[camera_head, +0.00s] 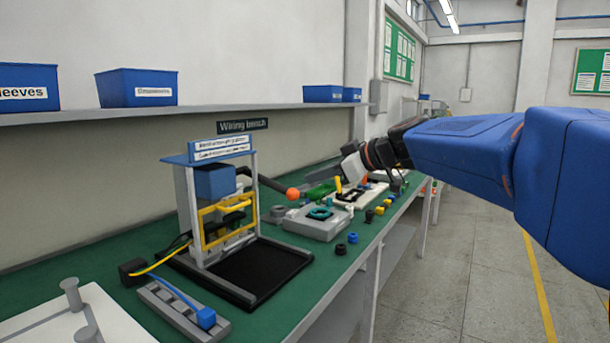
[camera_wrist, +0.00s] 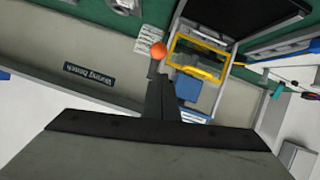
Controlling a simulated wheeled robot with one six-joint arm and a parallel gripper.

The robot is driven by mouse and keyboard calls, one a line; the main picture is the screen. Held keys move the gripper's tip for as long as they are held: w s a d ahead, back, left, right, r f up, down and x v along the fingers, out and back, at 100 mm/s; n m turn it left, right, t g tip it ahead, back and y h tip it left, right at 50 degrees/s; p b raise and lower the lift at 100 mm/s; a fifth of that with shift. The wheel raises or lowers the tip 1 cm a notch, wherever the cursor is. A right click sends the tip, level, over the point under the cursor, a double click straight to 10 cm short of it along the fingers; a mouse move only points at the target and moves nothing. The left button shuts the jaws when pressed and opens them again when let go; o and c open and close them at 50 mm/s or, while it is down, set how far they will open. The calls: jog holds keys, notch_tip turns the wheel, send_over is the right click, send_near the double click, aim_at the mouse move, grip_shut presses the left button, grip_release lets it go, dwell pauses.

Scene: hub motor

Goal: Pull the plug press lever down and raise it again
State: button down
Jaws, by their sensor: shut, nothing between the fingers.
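The plug press (camera_head: 186,205) stands on the green bench, with a blue top, a blue block and a yellow guard frame (camera_head: 205,240). Its dark lever (camera_head: 268,183) sticks out to the right and ends in an orange ball knob (camera_head: 292,193). In the head view the lever slopes slightly down toward the knob. In the wrist view the orange knob (camera_wrist: 158,50) shows just beyond my fingertips. My gripper (camera_head: 350,165) is shut and empty, right of the knob and apart from it in the head view. In the wrist view my gripper (camera_wrist: 160,85) overlaps part of the lever, so contact cannot be told.
A grey fixture (camera_head: 315,225) and several small coloured parts lie right of the press. A grey rail with a blue plug (camera_head: 206,318) lies in front. A shelf with blue bins (camera_head: 137,88) runs along the wall above. The aisle floor at right is clear.

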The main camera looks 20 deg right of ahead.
jog(key=s, duration=0.1)
jog(key=n+g+h, duration=0.7)
jog(key=n+g, duration=0.1)
jog(key=n, duration=0.8)
send_near(282, 188)
jog(key=x, duration=0.3)
jog(key=w+x, duration=0.1)
jog(key=x, duration=0.2)
